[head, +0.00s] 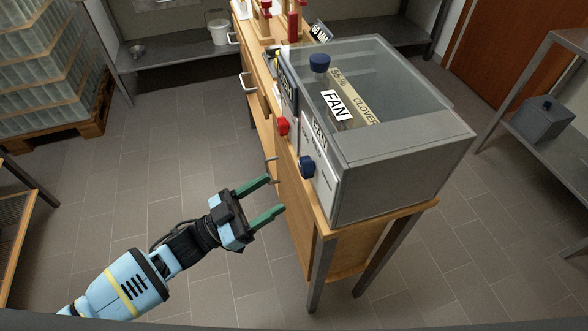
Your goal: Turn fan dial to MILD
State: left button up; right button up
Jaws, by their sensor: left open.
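A grey box with a clear lid (400,150) stands on a wooden bench, with a FAN label (336,106) seen at its top. Its narrow front has a pale panel (322,180) with small lettering and a dark blue dial (307,167), which looks like the fan dial. The dial's setting and the MILD mark are too small to read. My left gripper (273,194) is open and empty, with green fingers pointing toward the front panel, left of and below the blue dial and apart from it. My right gripper is out of view.
A red knob (283,127) sits on the front beside the blue dial. A dark blue knob (319,64) is on the lid. Drawer handles (248,84) stick out from the bench. A stacked pallet (50,70) stands at back left. The floor left of the bench is clear.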

aim_at(301, 169)
pick_arm(q)
jog(key=shift+w+a+r+m+g+h+b, duration=0.15)
jog(key=shift+w+a+r+m+g+h, duration=0.2)
jog(key=shift+m+g, duration=0.45)
jog(key=shift+w+a+r+m+g+h+b, duration=0.2)
jog(key=shift+r+m+g+h, duration=0.3)
jog(key=shift+g, duration=0.5)
jog(key=shift+d, duration=0.2)
jog(key=p+x, duration=0.1)
jog(key=x, duration=0.5)
jog(key=shift+w+d+r, duration=0.1)
jog(key=shift+w+d, duration=0.05)
jog(key=shift+d, duration=0.05)
jog(key=shift+w+d+r+p, duration=0.15)
jog(key=shift+d+p, duration=0.2)
jog(key=shift+d, duration=0.2)
jog(key=shift+c, duration=0.5)
jog(key=c, duration=0.9)
